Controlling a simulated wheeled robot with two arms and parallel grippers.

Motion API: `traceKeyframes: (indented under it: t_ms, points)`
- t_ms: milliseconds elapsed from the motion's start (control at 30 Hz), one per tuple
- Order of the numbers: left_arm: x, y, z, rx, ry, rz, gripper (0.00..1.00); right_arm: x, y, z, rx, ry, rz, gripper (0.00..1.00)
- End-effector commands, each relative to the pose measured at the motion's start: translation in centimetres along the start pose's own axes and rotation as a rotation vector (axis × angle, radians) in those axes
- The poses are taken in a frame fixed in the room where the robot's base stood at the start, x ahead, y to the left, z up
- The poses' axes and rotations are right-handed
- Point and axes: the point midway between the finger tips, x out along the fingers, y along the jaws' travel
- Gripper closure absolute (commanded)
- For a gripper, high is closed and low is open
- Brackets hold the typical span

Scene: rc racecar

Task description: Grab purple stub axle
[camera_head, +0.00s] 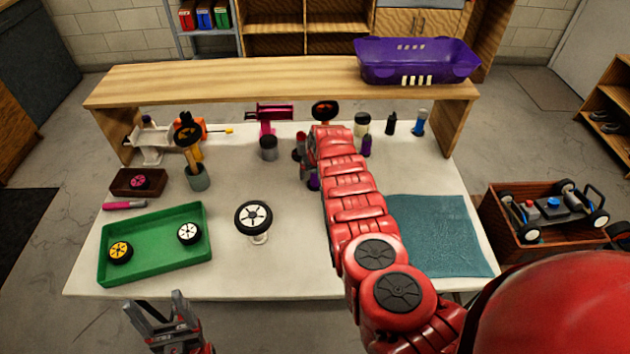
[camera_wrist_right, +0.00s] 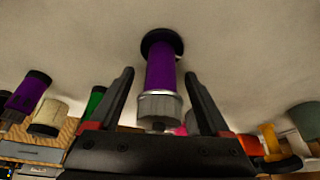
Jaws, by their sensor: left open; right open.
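The purple stub axle (camera_wrist_right: 161,68) is a purple cylinder with a black end and a grey metal collar, in the right wrist view. It lies between the two fingers of my right gripper (camera_wrist_right: 159,76), which is open, with gaps on both sides. In the head view a bit of purple (camera_head: 314,182) shows beside my right arm, which hides most of that gripper. A second purple piece (camera_wrist_right: 28,92) with a black end is at the left of the wrist view. My left gripper (camera_head: 155,306) is open and empty in front of the table's near left edge.
A green tray (camera_head: 155,268) with two wheels is at the table's left. A wheel on a stand (camera_head: 253,217) is near the middle. A blue mat (camera_head: 440,235) lies right. Cups, bottles and tools line the back, below a wooden shelf (camera_head: 240,77) bearing a purple basket (camera_head: 415,62).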

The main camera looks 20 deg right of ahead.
Motion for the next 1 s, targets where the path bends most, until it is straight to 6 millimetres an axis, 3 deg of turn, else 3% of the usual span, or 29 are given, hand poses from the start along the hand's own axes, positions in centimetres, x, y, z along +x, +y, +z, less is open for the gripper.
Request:
traceKeyframes:
  t_ms: [367,800,1000]
  points:
    - [-0.48,0.02,0.07,0.0,0.001,0.0,0.27,0.54,0.03,0.07,-0.002,-0.002,0.002,0.19]
    - [-0.49,0.02,0.08,0.0,0.001,0.0,0.27,0.53,0.01,0.05,-0.001,-0.001,0.001,0.98]
    - [-0.48,0.03,0.07,0.0,0.001,0.0,0.27,0.51,0.01,0.04,-0.001,-0.001,0.001,1.0]
